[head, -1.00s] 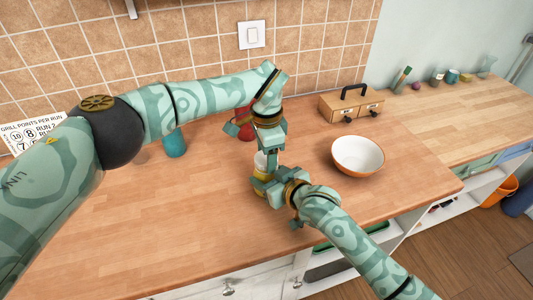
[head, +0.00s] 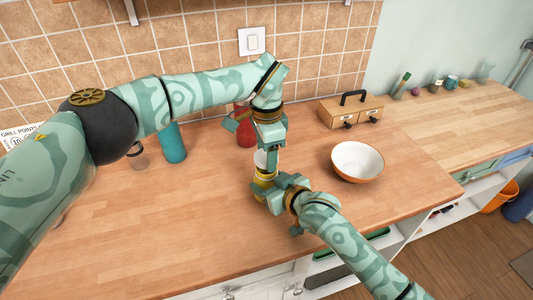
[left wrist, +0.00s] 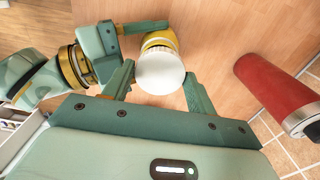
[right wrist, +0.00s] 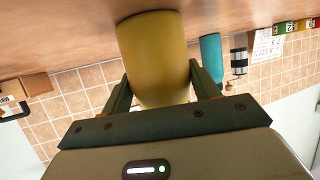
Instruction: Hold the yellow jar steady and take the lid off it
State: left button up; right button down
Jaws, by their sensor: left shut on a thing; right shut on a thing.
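The yellow jar (head: 264,179) stands upright on the wooden counter. Its white lid (head: 261,159) shows above the yellow body. My left gripper (head: 267,154) comes down from above and is shut on the lid, which sits between its fingers in the left wrist view (left wrist: 160,72). My right gripper (head: 268,186) is shut around the jar's body from the front right. The yellow body fills the space between its fingers in the right wrist view (right wrist: 155,55). My grippers hide part of the jar, and I cannot tell whether lid and jar still touch.
A red bottle (head: 245,128) stands close behind my left gripper. The front left counter is clear.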

pick_arm(q)
notch_tip(320, 180, up, 3)
pick_arm(e)
jog(key=shift+f, duration=0.1)
jog(key=shift+c, duration=1.5)
grip_release()
